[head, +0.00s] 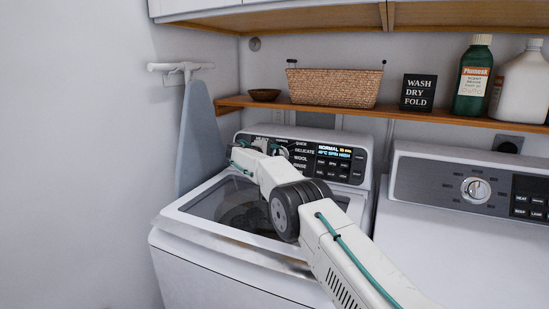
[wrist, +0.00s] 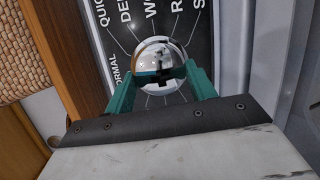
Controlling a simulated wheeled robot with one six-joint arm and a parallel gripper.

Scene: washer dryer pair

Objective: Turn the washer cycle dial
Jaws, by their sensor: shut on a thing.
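The washer (head: 215,268) is the white top-loading machine on the left, with a dark glass lid. Its cycle dial shows in the wrist view (wrist: 158,62) as a round shiny silver knob on a black panel, ringed by lines to cycle names. In the head view my arm covers most of the dial. My gripper (wrist: 160,75) has two teal fingers, one on each side of the dial, and is shut on it. The washer's display (head: 334,152) reads NORMAL.
The dryer (head: 440,240) stands to the right with its own silver dial (head: 475,188). A wooden shelf (head: 400,114) above holds a wicker basket (head: 335,87), a sign (head: 418,92), a green bottle (head: 473,78) and a white jug (head: 520,85).

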